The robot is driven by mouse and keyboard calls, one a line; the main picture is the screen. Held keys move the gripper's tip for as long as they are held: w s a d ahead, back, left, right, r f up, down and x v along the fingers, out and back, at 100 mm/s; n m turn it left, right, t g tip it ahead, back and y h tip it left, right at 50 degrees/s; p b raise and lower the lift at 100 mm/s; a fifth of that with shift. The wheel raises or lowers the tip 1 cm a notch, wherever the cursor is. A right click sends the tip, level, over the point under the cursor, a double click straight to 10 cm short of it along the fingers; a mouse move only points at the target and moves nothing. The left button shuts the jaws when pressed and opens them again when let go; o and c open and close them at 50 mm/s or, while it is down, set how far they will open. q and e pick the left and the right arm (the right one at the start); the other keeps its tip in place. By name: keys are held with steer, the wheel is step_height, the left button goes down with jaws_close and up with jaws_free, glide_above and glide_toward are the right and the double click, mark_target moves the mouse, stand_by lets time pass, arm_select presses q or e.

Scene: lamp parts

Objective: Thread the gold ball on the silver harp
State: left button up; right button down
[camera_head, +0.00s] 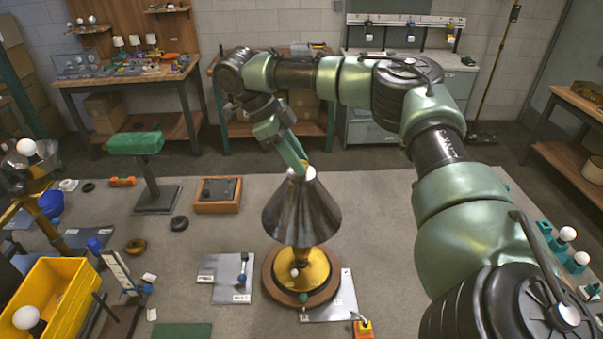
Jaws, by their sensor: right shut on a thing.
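A lamp stands on a round wooden base (270,284) with a gold dome, wearing a dark metallic cone shade (300,212). The silver harp is hidden, as the shade covers the lamp's upper part. My right gripper (299,166) reaches down from above to the top of the shade. My left gripper is not in view.
A yellow bin (62,295) with a bulb stands at front left. A green-topped stand (136,143) and a wooden box (218,194) are behind left of the lamp. Grey plates lie by its base. Teal holders with white bulbs (567,234) stand at right.

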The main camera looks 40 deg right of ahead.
steer(key=shift+f+m, duration=0.25)
steer(key=shift+m, duration=0.15)
steer(key=shift+y, duration=0.3)
steer(key=shift+m, duration=0.3)
steer(key=c, duration=1.1)
jaws_free()
steer(key=shift+m+g, duration=0.3)
steer(key=shift+o, duration=0.2)
steer(key=shift+r, duration=0.15)
steer(key=v, duration=0.7)
steer(key=shift+w+r, duration=0.25)
steer(key=shift+r, duration=0.05)
steer(key=shift+d+f, duration=0.1)
